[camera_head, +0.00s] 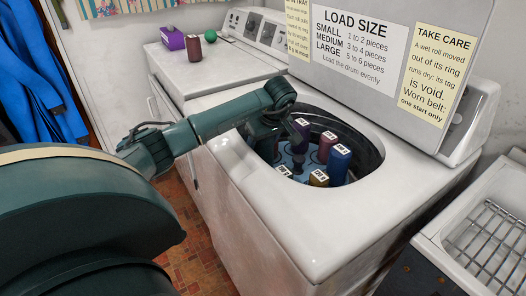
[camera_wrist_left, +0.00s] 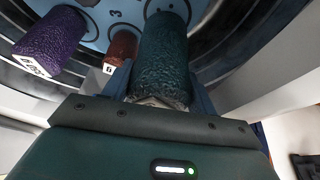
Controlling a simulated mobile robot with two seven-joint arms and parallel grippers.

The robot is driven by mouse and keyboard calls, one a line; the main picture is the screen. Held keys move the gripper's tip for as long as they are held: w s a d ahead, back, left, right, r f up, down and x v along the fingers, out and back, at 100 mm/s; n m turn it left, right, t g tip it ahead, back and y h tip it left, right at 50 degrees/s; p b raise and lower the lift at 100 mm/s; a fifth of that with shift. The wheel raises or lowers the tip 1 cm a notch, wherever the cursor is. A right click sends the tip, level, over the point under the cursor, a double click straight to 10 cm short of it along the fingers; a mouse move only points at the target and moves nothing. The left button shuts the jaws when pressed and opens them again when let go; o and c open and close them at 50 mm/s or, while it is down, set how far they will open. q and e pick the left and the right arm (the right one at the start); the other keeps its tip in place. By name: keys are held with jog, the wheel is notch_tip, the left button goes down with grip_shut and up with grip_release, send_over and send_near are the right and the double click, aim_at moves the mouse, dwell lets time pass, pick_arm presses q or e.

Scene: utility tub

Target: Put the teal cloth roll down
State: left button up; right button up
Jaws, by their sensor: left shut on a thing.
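The teal cloth roll (camera_wrist_left: 163,60) is between the fingers of my left gripper (camera_wrist_left: 160,92), which is shut on it. In the wrist view its far end is over the light blue disc (camera_wrist_left: 95,12) with dark rings and numbers. I cannot tell whether it touches the disc. In the head view my left gripper (camera_head: 267,145) reaches down into the open washer tub (camera_head: 368,150) at its left side. The teal roll is hidden there behind the gripper and the tub rim. My right gripper is not in view.
The wrist view shows a purple roll (camera_wrist_left: 52,42) and a red-brown roll (camera_wrist_left: 122,47) left of the teal one.

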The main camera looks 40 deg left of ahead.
aim_at(263, 151)
pick_arm(q)
jog(key=shift+f, duration=1.65)
jog(key=shift+f, duration=0.1)
jog(key=o, duration=1.4)
jog(key=v, duration=1.2)
jog(key=shift+s, duration=0.1)
